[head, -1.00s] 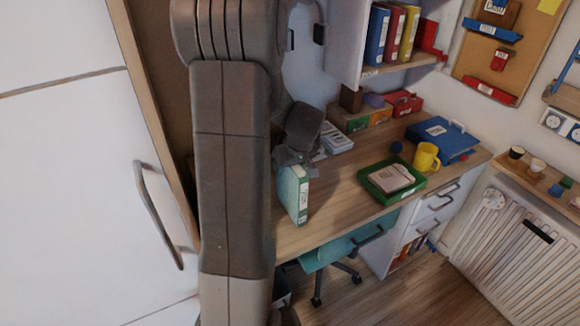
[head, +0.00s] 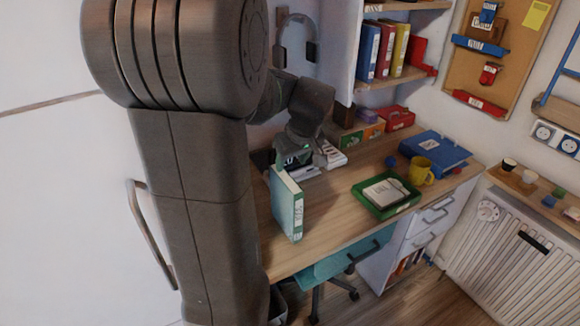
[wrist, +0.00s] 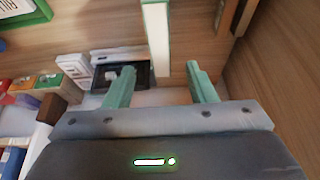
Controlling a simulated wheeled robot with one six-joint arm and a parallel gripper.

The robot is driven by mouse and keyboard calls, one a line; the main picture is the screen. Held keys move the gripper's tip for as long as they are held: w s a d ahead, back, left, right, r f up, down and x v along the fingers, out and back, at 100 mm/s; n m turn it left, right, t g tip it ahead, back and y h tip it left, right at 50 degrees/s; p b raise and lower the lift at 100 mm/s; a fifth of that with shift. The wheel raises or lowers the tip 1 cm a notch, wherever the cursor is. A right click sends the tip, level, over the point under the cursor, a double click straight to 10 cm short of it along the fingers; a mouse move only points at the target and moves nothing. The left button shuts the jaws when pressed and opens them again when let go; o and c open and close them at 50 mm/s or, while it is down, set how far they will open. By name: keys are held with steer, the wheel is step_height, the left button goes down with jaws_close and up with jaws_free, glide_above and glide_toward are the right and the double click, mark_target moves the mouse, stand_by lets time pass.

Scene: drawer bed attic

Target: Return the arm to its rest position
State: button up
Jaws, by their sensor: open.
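My gripper (wrist: 158,85) is open and empty in the wrist view, its two pale green fingers spread apart. A teal and white binder (head: 287,204) stands upright on the desk (head: 330,218) in the head view. Its narrow white top edge (wrist: 156,40) shows just beyond the fingers in the wrist view, and nothing is gripped. In the head view my gripper is above and behind the binder, partly hidden by my own wrist. My arm covers the left-middle of the head view.
A green tray (head: 386,208), yellow mug (head: 421,172) and blue binder (head: 436,149) occupy the desk's right. Shelves with folders (head: 384,50) stand behind. A white cabinet door with a handle (head: 150,235) is left of my arm.

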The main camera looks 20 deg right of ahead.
mark_target(283, 175)
stand_by(0.3)
steer(key=x, duration=1.2)
steer(key=shift+f, duration=0.25)
steer(key=shift+r, duration=2.1)
